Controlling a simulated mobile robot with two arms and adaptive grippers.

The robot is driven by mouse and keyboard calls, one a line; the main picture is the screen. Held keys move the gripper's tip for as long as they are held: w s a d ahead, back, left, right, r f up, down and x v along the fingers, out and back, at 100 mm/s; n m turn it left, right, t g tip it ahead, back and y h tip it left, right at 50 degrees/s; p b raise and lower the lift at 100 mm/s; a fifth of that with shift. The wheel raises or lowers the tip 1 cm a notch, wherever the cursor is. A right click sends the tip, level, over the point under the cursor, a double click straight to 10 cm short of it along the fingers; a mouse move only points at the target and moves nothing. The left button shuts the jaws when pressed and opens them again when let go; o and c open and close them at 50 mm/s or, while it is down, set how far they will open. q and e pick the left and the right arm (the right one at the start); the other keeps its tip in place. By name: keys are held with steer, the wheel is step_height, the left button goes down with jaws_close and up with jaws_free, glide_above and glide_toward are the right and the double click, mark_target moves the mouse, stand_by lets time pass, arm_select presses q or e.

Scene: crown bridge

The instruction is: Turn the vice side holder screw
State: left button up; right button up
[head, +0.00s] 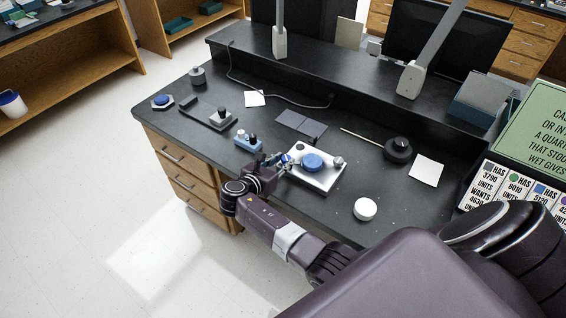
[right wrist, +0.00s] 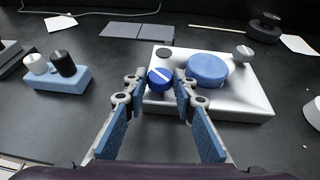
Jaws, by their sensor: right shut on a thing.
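The vice is a silver block (head: 322,181) on the dark bench, with a blue round disc (head: 313,161) on top; it also shows in the right wrist view (right wrist: 235,103). A blue screw knob with a white line (right wrist: 160,78) sits at the block's left side. My right gripper (head: 278,162) reaches the block's left side. In the right wrist view its blue-padded fingers (right wrist: 160,83) lie on either side of the screw knob, shut on it. The fingers partly hide the knob's sides. My left gripper is not in view.
A blue block with two knobs (right wrist: 57,79) stands left of the vice. A white round piece (head: 365,209) lies to its right, and a black round holder with a rod (head: 398,150) stands behind. Flat dark plates (head: 301,125) lie behind the vice. A raised ledge bounds the bench's back.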

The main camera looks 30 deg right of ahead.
stand_by(0.3)
steer(key=o, duration=1.1)
steer(key=shift+o, duration=0.2)
steer(key=v, duration=1.2)
